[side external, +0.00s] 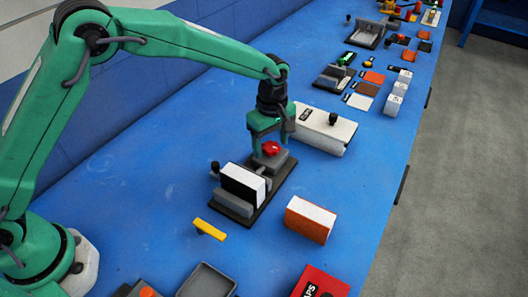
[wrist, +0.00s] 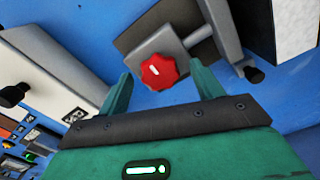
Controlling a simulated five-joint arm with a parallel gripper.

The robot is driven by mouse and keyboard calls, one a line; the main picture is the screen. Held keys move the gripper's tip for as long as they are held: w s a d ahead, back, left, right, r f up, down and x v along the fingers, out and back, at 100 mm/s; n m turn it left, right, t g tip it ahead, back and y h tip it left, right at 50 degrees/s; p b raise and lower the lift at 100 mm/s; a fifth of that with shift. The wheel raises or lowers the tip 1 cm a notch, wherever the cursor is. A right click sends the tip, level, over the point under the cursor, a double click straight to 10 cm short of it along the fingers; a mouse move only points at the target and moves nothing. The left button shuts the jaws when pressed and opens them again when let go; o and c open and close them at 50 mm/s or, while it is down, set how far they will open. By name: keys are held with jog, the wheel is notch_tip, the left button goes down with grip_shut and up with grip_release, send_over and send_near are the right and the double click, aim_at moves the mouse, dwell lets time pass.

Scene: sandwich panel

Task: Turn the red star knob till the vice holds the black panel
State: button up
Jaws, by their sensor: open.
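The red star knob (side external: 271,148) sits on a grey block at the far end of the vice (side external: 245,217). The black panel (side external: 239,190), with a white top edge, stands upright in the vice beside a grey jaw; I cannot tell whether there is a gap. My gripper (side external: 271,141) points down over the knob, open, with a finger on either side. In the wrist view the knob (wrist: 159,71) shows whole between the fingertips of my gripper (wrist: 164,72), apart from both. A screw rod runs from its block towards the jaw. The panel is partly cut off at upper right there.
A white block with a black knob (side external: 322,131) stands close behind the vice. An orange block with a white top (side external: 308,222) lies to the right, a yellow bar (side external: 209,229) in front. A grey tray (side external: 207,283) and a red box (side external: 320,284) are nearer.

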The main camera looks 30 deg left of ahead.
jog(key=c, duration=1)
